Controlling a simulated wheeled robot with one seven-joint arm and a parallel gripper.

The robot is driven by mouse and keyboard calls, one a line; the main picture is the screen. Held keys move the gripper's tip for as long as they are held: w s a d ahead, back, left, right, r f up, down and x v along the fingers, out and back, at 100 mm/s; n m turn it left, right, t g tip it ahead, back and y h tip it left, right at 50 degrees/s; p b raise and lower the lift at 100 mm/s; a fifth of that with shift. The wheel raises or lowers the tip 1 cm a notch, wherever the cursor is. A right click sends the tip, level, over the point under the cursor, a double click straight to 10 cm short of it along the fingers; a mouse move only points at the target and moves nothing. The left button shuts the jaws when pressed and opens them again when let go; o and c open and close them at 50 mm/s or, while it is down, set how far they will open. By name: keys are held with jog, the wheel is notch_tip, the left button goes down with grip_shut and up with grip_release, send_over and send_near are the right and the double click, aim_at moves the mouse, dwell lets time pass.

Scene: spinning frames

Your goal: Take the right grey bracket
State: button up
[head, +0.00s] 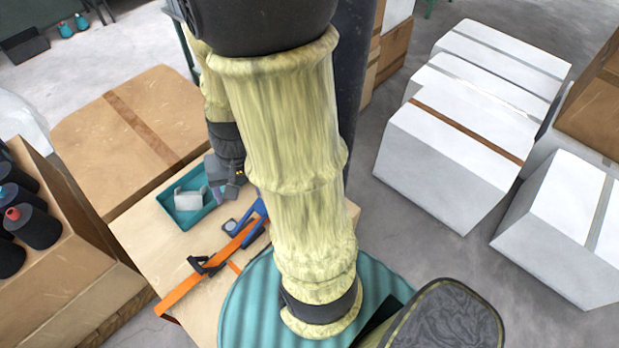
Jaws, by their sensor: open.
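A teal tray (168,205) lies on the wooden tabletop (140,236), left of my arm. A light grey bracket (189,198) sits inside the tray. My gripper (219,190) is at the right end of the tray, just right of this bracket, and is open. The gripper covers that end of the tray, so I cannot tell whether a second grey bracket lies under or between the fingers. The fingertips are small and partly dark against the tray.
An orange bar clamp (205,270) and a blue tool (256,216) lie in front of the tray. A cardboard box (140,120) stands behind it. Spools (32,226) sit in a carton at left. White boxes (450,150) stand at right.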

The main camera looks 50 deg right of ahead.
jog(key=s+d+f+m+t+y+b, duration=0.3)
jog(key=d+f+m+t+y+b, duration=0.25)
jog(key=d+f+m+b, duration=0.7)
jog(key=s+d+f+m+t+h+b, duration=0.1)
jog(key=s+d+f+m+t+h, duration=0.1)
jog(key=d+m, duration=0.3)
jog(key=s+d+f+m+t+h+b, duration=0.1)
jog(key=s+d+f+m+t+h, duration=0.1)
jog(key=d+f+m+t, duration=0.1)
jog(key=s+d+f+m+t+h+b, duration=0.1)
jog(key=s+d+f+m+t+h, duration=0.1)
jog(key=d+f+m, duration=0.2)
jog(key=shift+s+d+m+t+h, duration=0.1)
jog(key=shift+d+m, duration=0.4)
jog(key=shift+m, duration=0.45)
jog(key=shift+w+d+m+t+h, duration=0.15)
jog(key=shift+d+m, duration=0.4)
jog(key=shift+m, duration=0.4)
jog(key=shift+s+d+m+h, duration=0.15)
jog(key=shift+d+m, duration=0.35)
jog(key=shift+m, duration=0.45)
jog(key=x, duration=1.2)
jog(key=shift+a, duration=0.1)
